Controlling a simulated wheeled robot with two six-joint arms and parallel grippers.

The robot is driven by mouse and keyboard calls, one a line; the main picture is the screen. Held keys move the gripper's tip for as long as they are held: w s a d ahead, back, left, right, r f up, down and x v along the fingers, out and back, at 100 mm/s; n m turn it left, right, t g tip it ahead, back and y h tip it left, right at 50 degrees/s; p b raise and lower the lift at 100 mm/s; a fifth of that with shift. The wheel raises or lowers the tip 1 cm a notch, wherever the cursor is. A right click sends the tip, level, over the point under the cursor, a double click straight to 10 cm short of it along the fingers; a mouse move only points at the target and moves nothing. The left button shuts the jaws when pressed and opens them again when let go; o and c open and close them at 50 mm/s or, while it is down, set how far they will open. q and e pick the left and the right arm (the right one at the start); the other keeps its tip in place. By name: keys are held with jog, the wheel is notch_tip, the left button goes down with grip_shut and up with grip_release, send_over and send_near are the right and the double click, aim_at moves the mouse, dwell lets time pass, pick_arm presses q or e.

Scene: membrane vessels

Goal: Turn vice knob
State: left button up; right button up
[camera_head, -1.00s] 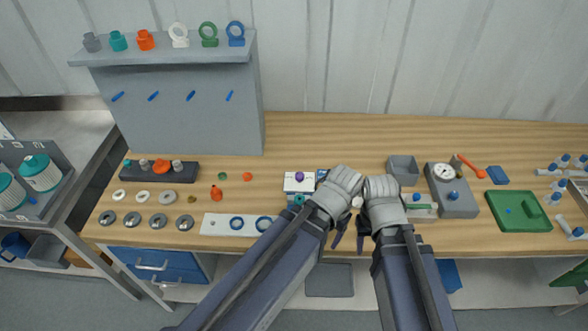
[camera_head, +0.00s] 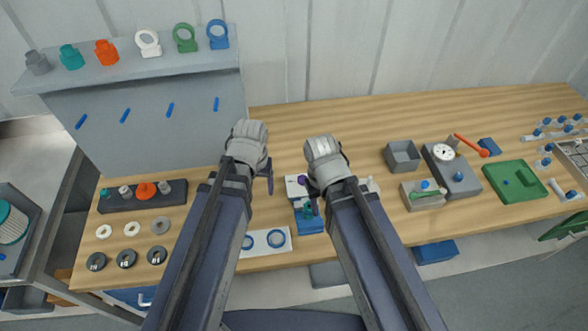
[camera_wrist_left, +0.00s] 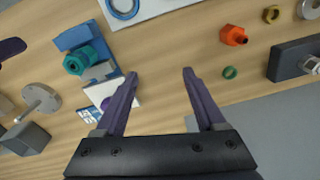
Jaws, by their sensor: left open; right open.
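The vice is a blue block (camera_head: 309,222) with a teal knob (camera_head: 307,209) at the table's front edge. A white block (camera_head: 292,186) with a purple knob (camera_head: 302,181) stands just behind it. My left gripper (camera_head: 268,183) is open and empty, left of the vice and above the table. In the left wrist view its spread fingers (camera_wrist_left: 160,72) have bare wood between them, with the teal knob (camera_wrist_left: 78,63) to their upper left. My right gripper (camera_head: 311,197) is open, close above the vice, partly covering it and the white block. Contact cannot be told.
A white plate with blue rings (camera_head: 267,241) lies left of the vice. To the right are a grey bin (camera_head: 403,156), a gauge box (camera_head: 455,172) and a green tray (camera_head: 513,181). A shelf panel (camera_head: 150,110) stands at back left. The table's back middle is clear.

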pick_arm(q)
jog(key=w+n, duration=0.3)
jog(key=w, duration=0.1)
jog(key=n, duration=0.9)
send_near(303, 175)
jog(key=shift+s+a+f, duration=0.4)
jog(key=shift+a, duration=0.1)
jog(key=shift+d, duration=0.35)
pick_arm(e)
jog(key=shift+r, duration=0.35)
pick_arm(q)
jog(key=shift+f, duration=0.1)
notch_tip(303, 175, down, 8)
jog(key=b, duration=0.7)
pick_arm(e)
notch_tip(303, 175, down, 8)
jog(key=shift+r, duration=0.1)
pick_arm(q)
jog(key=shift+r, duration=0.2)
jog(key=shift+c, duration=0.2)
